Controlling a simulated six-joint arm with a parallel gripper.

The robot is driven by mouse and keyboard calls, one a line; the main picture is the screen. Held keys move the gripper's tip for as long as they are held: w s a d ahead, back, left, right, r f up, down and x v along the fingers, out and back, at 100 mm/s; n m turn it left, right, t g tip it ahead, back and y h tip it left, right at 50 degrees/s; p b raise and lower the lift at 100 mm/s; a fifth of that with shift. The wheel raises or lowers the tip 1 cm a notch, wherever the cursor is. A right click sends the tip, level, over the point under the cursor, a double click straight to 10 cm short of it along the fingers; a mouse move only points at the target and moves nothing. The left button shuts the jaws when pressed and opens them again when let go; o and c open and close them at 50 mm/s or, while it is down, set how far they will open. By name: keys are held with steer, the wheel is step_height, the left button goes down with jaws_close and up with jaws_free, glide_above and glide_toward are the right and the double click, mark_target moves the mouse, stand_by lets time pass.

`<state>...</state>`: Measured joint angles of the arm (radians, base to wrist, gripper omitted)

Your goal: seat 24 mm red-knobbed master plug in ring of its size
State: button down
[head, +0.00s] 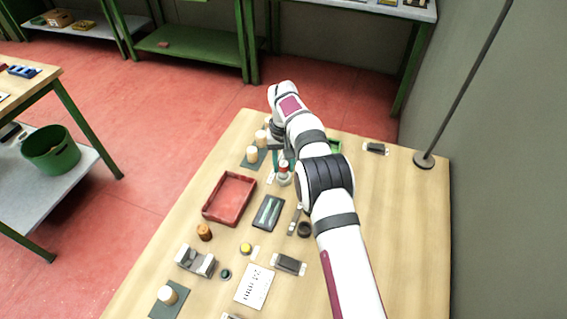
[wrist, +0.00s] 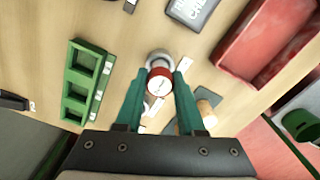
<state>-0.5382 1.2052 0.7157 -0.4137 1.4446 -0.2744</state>
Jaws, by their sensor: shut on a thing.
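The red-knobbed plug (wrist: 159,80) is between the green fingertips of my gripper (wrist: 160,73) in the wrist view, and the gripper is shut on it. A pale number or mark on its knob is too small to read. A round grey metal piece (wrist: 159,56) shows just beyond the knob; I cannot tell whether it is the ring or the plug's own body. In the head view the red knob (head: 284,163) shows below my gripper (head: 284,160), above a grey-white round piece (head: 284,180) near the table. Whether the plug sits in a ring is hidden.
A red tray (head: 205,212) lies to the left, with a dark tray (head: 259,214) beside it. A green three-compartment rack (wrist: 67,85) stands left in the wrist view. Cork-coloured stoppers (head: 251,154) stand close by on a grey mat. The table's right side is mostly clear.

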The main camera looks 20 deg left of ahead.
steer(key=shift+f, duration=0.7)
steer(key=shift+c, duration=2.2)
jaws_free()
step_height(320, 180, up, 16)
steer(key=shift+f, duration=0.15)
steer(key=shift+s+d, duration=0.1)
